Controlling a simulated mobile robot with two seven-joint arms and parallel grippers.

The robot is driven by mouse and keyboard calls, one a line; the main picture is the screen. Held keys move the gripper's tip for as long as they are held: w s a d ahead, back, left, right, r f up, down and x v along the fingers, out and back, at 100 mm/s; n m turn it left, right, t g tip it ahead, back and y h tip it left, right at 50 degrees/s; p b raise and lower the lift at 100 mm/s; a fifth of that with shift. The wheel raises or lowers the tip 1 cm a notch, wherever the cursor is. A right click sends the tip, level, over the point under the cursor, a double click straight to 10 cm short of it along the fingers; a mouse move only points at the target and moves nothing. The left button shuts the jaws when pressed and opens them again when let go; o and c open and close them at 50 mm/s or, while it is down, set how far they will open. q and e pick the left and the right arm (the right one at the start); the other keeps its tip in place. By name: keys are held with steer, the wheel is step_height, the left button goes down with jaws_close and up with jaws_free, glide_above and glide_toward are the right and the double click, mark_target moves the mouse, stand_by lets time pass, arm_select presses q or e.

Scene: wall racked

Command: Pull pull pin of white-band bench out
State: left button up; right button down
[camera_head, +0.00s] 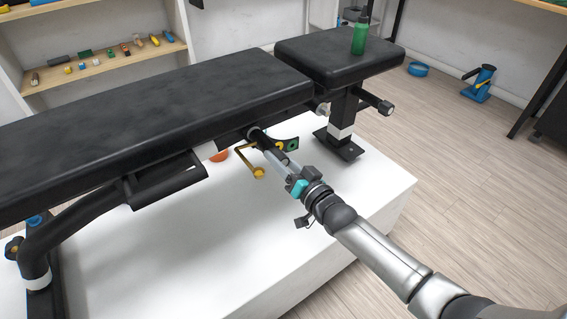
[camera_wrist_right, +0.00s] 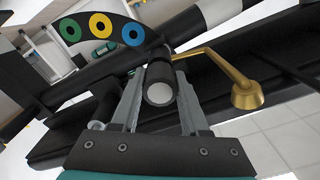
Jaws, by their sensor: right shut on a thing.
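The black bench (camera_head: 150,100) stands on a white platform, with white bands on its legs, one of them on the leg under the seat (camera_head: 340,132). The pull pin (camera_wrist_right: 160,82) is a black cylinder with a pale round end, seen nearly end-on in the right wrist view. My right gripper (camera_head: 276,157) reaches under the bench, and its two fingers (camera_wrist_right: 158,98) are shut on the pin, one on each side. How far the pin stands out of its hole is hidden. My left gripper is not in view.
A brass lever (camera_head: 258,172) hangs beside the pin, also close to the fingers in the wrist view (camera_wrist_right: 243,92). A curved plate (camera_wrist_right: 84,24) with green, yellow and blue rings is behind. A green bottle (camera_head: 360,34) stands on the seat. The white platform (camera_head: 200,250) is mostly clear.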

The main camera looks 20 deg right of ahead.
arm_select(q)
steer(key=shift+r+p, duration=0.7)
arm_select(e)
steer(key=shift+v, duration=1)
steer(key=shift+c, duration=1.6)
jaws_free()
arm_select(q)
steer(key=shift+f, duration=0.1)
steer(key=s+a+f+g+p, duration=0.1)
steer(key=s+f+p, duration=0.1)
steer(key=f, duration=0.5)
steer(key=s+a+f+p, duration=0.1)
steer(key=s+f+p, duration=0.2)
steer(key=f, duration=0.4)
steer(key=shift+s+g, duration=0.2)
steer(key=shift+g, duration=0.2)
arm_select(e)
steer(key=v, duration=1.5)
steer(key=shift+s, duration=0.15)
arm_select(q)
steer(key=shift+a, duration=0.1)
